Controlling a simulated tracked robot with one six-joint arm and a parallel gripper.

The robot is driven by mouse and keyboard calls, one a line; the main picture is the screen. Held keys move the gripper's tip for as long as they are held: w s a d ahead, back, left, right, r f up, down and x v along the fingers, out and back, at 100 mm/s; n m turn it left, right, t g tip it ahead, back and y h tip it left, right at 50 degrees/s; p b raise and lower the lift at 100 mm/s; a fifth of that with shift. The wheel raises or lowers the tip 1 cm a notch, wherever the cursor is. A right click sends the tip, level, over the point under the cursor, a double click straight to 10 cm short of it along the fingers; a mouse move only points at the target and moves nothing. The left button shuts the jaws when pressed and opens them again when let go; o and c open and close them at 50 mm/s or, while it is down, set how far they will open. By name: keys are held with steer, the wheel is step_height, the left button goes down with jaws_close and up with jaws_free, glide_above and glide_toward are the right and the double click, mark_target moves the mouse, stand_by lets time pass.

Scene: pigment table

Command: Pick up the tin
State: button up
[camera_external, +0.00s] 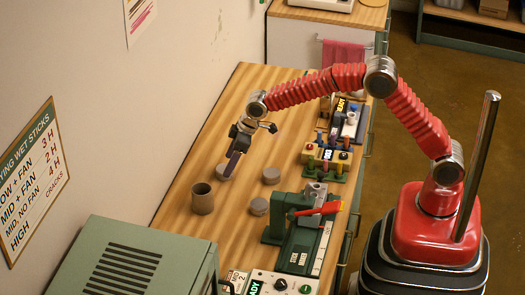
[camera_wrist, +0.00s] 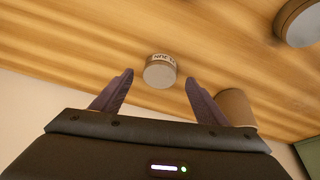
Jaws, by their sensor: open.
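A small round grey tin (camera_wrist: 160,74) with a pale printed label stands on the wooden table (camera_wrist: 60,45) in the wrist view. It appears between and beyond the fingertips of my gripper (camera_wrist: 160,78), which is open and empty. In the external view my gripper (camera_external: 234,164) points down over the table, with a finger partly in front of a small grey round thing (camera_external: 222,173), likely this tin. Two other small grey round things (camera_external: 271,175) (camera_external: 258,207) stand to the right. The gap between fingers and tin is hard to judge.
A brown cup (camera_external: 202,198) stands near the wall and also shows behind the right finger in the wrist view (camera_wrist: 238,105). A green press with a red lever (camera_external: 290,215) stands nearer. A green box (camera_external: 150,265) is at the front left. Coloured devices (camera_external: 327,155) line the right edge.

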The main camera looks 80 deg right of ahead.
mark_target(220, 168)
steer(key=shift+x, duration=1.4)
steer(key=shift+c, duration=0.3)
steer(key=c, duration=1.1)
